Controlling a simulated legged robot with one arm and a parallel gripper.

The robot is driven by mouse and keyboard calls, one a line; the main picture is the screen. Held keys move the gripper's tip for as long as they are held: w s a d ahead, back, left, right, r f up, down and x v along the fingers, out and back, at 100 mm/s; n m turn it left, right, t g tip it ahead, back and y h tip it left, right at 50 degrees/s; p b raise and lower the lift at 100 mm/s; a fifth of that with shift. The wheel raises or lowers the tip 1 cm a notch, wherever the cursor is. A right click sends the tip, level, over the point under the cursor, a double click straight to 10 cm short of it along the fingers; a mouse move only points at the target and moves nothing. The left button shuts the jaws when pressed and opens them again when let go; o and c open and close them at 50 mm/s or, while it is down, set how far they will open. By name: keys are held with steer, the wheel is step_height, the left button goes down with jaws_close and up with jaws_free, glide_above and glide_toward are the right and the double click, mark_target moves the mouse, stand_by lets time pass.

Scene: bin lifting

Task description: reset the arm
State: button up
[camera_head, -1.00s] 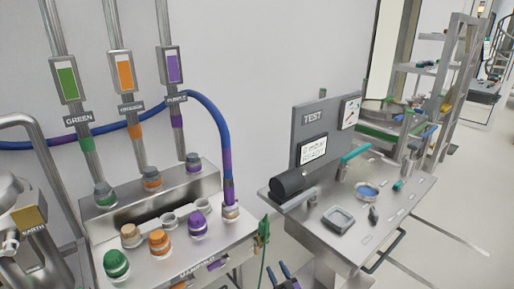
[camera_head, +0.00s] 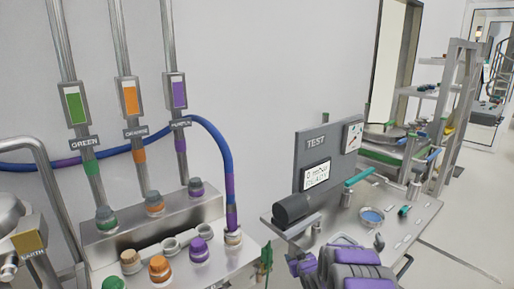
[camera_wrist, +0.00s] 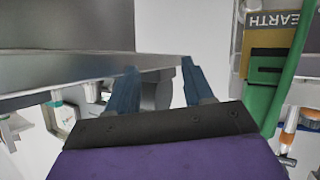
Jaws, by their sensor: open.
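My arm (camera_head: 358,272), purple and grey, shows at the lower right of the head view, over the front of the test bench (camera_head: 410,222). My gripper's fingers are not clearly visible there. In the wrist view, the two blue fingers of my gripper (camera_wrist: 158,70) stand apart on either side, open. No held object is visible between them; a grey shape lies behind them. The purple wrist body fills the bottom of that view.
A manifold (camera_head: 105,250) with coloured caps stands at the left below labelled pipes. A blue hose (camera_head: 222,148) runs to it. The test unit (camera_head: 318,152) and shelves (camera_head: 455,110) stand right. An EARTH sign (camera_wrist: 275,22) appears upside down in the wrist view.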

steer(key=s+d+r+m+g+h, duration=0.1)
steer(key=s+r+g+h, duration=0.15)
steer(key=s+r, duration=0.6)
steer(key=s+d+r+m+g+h, duration=0.15)
steer(key=s+r+g, duration=0.3)
steer(key=s, duration=0.75)
steer(key=s+a+r+g, duration=0.1)
steer(key=s+r+g, duration=0.1)
steer(key=s, duration=1.1)
steer(key=s+a+r+m+g+y, duration=0.1)
steer(key=s+r+g, duration=0.2)
steer(key=s, duration=1)
steer(key=s+a+r+g, duration=0.2)
steer(key=s, duration=1.1)
steer(key=shift+s+r+m+y, duration=0.2)
steer(key=shift+r+m+y, duration=0.1)
steer(key=shift+r+m, duration=0.1)
steer(key=shift+c, duration=0.8)
